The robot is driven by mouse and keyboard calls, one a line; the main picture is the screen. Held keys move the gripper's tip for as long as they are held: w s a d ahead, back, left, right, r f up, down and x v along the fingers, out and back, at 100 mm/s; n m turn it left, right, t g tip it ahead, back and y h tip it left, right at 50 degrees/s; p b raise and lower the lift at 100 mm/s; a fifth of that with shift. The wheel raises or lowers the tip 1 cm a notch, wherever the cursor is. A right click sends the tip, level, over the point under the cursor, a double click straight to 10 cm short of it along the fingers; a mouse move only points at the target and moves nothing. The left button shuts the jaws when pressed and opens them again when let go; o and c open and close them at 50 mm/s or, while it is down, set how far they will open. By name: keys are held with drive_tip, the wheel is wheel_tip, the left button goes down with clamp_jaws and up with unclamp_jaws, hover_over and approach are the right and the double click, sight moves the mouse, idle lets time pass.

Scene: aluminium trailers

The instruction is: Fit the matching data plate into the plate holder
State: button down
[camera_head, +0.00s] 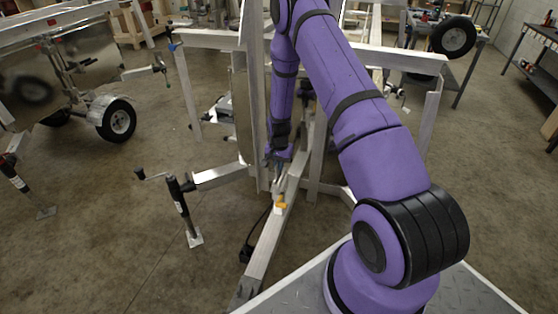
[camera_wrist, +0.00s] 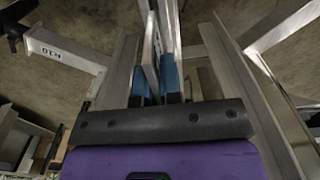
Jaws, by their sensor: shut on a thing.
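My gripper (camera_wrist: 160,88) is in the wrist view, with blue fingers closed on a thin, pale, flat piece (camera_wrist: 151,48). I take this piece for the data plate; it is seen nearly edge-on, so no writing on it can be read. In the head view my gripper (camera_head: 277,160) is small, pointing down among the aluminium beams of the trailer frame, just above a long beam. I cannot pick out the plate holder for certain in either view.
A beam (camera_wrist: 66,52) with dark marking like "K10" lies at the left of the wrist view. In the head view, a small yellow part (camera_head: 280,204) sits on the long beam (camera_head: 262,245). A black jack stand (camera_head: 183,208) stands to the left.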

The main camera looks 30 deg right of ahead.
drive_tip(key=shift+f, duration=0.55)
drive_tip(key=shift+f, duration=1.7)
idle(1.3)
drive_tip(key=c, duration=1.2)
unclamp_jaws()
wheel_tip(320, 180, up, 11)
drive_tip(key=shift+f, duration=0.1)
